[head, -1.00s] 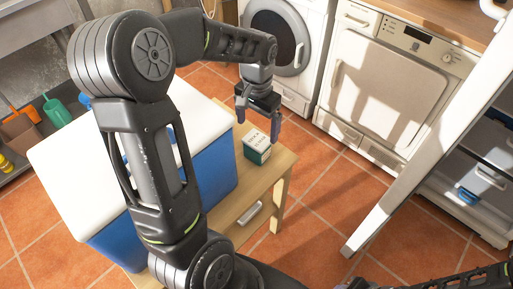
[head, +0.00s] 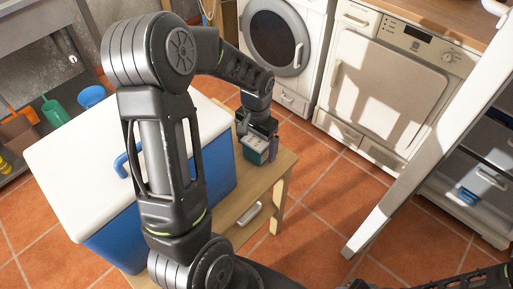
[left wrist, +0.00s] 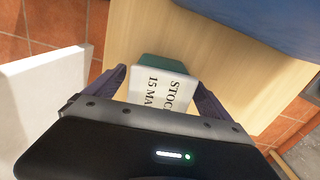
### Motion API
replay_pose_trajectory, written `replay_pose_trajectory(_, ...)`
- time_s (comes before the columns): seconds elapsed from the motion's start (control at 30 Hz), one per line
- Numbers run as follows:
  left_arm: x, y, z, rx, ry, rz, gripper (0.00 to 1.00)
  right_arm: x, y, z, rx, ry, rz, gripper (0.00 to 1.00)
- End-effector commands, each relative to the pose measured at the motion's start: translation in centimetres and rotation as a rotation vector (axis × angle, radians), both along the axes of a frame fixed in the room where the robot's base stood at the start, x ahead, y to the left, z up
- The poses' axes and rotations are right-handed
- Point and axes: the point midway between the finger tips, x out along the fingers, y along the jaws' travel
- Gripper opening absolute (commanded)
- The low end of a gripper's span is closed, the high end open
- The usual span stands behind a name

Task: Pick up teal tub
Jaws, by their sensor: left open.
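The teal tub (head: 254,154) is a small teal box-like tub with a pale, printed top. It stands on the wooden cabinet top, right of the blue cooler. In the left wrist view the tub (left wrist: 162,68) shows its teal side and a white label reading "STOC" and "15 MA". My left gripper (head: 259,146) is open, with its fingers at the tub. In the left wrist view the fingers lie to either side of the tub; I cannot tell whether they touch it. Part of my right arm shows at the lower right, but its gripper is out of view.
The blue cooler with a white lid (head: 70,170) stands close on the left of the tub. The wooden cabinet (head: 275,170) has bare top around the tub. A washing machine (head: 285,45) and dryer (head: 385,85) stand behind, and a white upright frame (head: 420,150) is at right.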

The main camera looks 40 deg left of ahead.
Motion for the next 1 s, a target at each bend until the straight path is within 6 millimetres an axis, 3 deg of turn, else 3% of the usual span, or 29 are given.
replay_pose_trajectory(0.1,-0.1,0.0,-1.8,-0.001,0.002,0.0,0.94,0.0,0.0,-0.3,0.0,0.0,0.0,0.21)
replay_pose_trajectory(0.2,0.0,0.0,-2.3,-0.001,0.001,0.0,0.94,0.0,0.0,-0.3,0.0,0.0,0.0,0.21)
replay_pose_trajectory(0.77,0.0,0.0,-2.3,0.0,0.0,0.0,0.94,0.0,0.0,-0.3,0.0,0.0,0.0,0.21)
replay_pose_trajectory(1.0,0.0,0.0,-2.3,0.0,0.0,0.0,0.76,0.0,0.0,-0.3,0.0,0.0,0.0,0.21)
